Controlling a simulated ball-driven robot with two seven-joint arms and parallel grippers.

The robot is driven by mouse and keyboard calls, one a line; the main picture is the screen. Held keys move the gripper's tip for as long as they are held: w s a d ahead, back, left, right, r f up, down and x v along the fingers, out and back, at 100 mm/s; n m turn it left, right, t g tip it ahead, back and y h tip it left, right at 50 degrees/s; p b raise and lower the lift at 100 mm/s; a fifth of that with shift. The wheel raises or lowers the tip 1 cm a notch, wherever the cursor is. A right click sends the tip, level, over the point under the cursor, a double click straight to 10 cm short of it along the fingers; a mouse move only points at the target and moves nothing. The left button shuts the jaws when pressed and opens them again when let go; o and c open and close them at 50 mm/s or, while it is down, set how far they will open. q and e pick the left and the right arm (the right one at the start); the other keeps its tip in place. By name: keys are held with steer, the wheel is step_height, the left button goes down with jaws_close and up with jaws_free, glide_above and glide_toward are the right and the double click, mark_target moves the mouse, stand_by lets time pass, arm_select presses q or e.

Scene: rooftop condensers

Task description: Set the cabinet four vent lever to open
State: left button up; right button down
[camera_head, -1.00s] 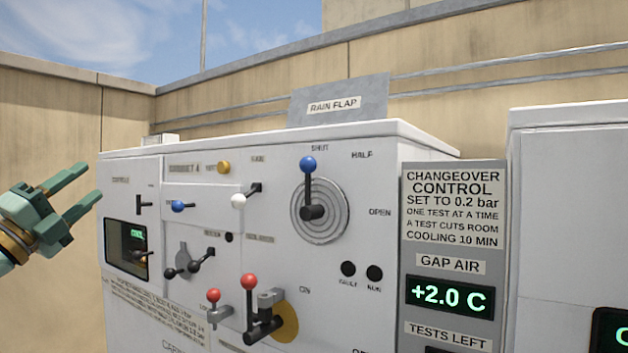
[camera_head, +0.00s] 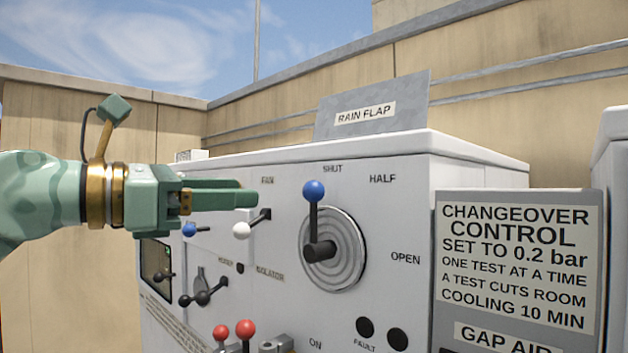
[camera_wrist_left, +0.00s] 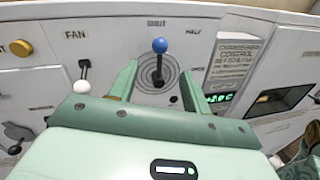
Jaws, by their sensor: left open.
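The lever with a blue ball (camera_head: 313,191) stands upright on a round grey ringed dial (camera_head: 347,262). It points at the SHUT mark; HALF and OPEN are printed further round to the right. I see no "vent" label beside it. My left gripper (camera_head: 250,193) is open and empty, left of the lever and in front of the cabinet face. In the left wrist view the blue ball (camera_wrist_left: 160,45) shows ahead, and the lever appears between the two open fingers (camera_wrist_left: 158,85), with a gap ahead of them.
A white-ball lever (camera_head: 242,230) and a smaller blue-ball lever (camera_head: 189,230) are close below my left gripper. Two red-ball levers (camera_head: 245,329) stand lower down. The changeover control panel (camera_head: 518,255) is to the right. Above the cabinet top is a RAIN FLAP plate (camera_head: 372,108).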

mark_target(304, 190)
arm_select(q)
steer(key=p+x, duration=0.3)
steer(key=x, duration=0.8)
steer(key=shift+w+d+r, duration=0.1)
steer(key=shift+w+d, duration=0.5)
steer(key=shift+d, duration=0.1)
arm_select(e)
steer(key=r, duration=0.1)
steer(key=w+d+r, duration=0.1)
steer(key=r, duration=0.1)
steer(key=shift+w+d+r, duration=0.3)
steer(key=shift+r, duration=0.05)
arm_select(q)
steer(key=shift+s+a, duration=0.1)
arm_select(e)
steer(key=shift+a, duration=0.1)
arm_select(q)
jaws_close()
arm_select(e)
steer(key=shift+s+a, duration=0.1)
steer(key=shift+a, duration=0.1)
